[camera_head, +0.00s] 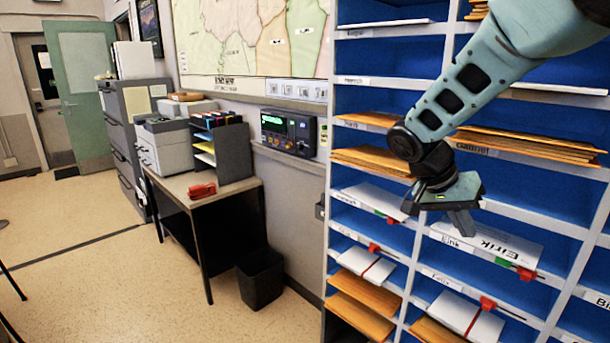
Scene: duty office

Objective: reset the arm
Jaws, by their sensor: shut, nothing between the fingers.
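My arm (470,85) reaches in from the top right, in front of a mail sorting shelf (336,190) with blue compartments. My gripper (462,224) hangs at the arm's end with its fingers shut and empty, pointing down. It is in front of the compartment labelled Eirik.
Brown envelopes (372,160) and white packets with red clips (366,264) fill other compartments. To the left stand a desk (190,190) with a printer, red stapler and paper tray, a black bin (260,278) and filing cabinets (128,130). The floor (90,270) at left is mostly clear.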

